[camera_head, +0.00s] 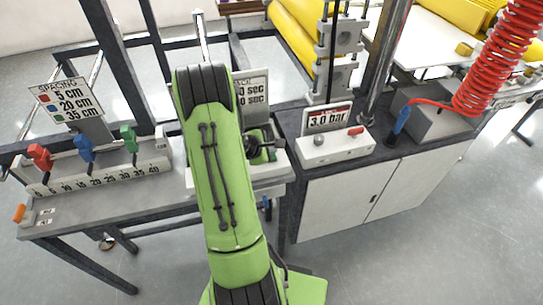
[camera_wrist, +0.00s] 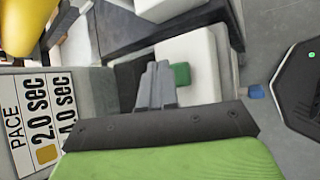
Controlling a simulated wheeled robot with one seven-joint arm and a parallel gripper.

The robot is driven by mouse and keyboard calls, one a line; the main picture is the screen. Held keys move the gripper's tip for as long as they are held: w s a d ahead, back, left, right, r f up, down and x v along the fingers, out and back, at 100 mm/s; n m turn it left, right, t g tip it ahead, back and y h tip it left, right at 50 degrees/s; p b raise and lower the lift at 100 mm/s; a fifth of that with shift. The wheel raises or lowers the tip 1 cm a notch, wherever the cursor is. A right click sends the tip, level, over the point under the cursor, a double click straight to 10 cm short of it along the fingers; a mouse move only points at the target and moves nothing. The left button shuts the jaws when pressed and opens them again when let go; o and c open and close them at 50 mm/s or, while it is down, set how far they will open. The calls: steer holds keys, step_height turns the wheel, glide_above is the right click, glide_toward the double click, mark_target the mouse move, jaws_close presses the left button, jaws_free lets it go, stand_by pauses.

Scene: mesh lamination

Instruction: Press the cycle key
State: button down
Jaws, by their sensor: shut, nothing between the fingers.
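A green key (camera_wrist: 181,74) sits on a white box (camera_wrist: 190,50) in the wrist view. No label on it is readable, so I cannot tell for certain that it is the cycle key. My gripper (camera_wrist: 155,80) is shut and empty. Its fingertips show just left of the green key, very close to it; I cannot tell whether they touch. In the head view my green arm covers much of this station, and the white box (camera_head: 265,176) shows only partly beside it.
A PACE sign (camera_wrist: 42,115) stands left of my gripper, half hidden by my arm in the head view (camera_head: 255,92). Left is a spacing rail (camera_head: 100,175) with red, blue and green sliders. Right is a white 3.0 bar box (camera_head: 335,148) on a dark-topped cabinet (camera_head: 385,160).

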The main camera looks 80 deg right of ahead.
steer(key=shift+f+b, duration=0.3)
steer(key=shift+f, duration=0.1)
steer(key=shift+f+b, duration=0.45)
steer(key=shift+f, duration=0.1)
stand_by(0.5)
steer(key=shift+r+p, duration=0.8)
steer(key=shift+r, duration=0.2)
step_height(320, 180, up, 5)
steer(key=p, duration=0.4)
steer(key=shift+r, duration=0.1)
stand_by(0.5)
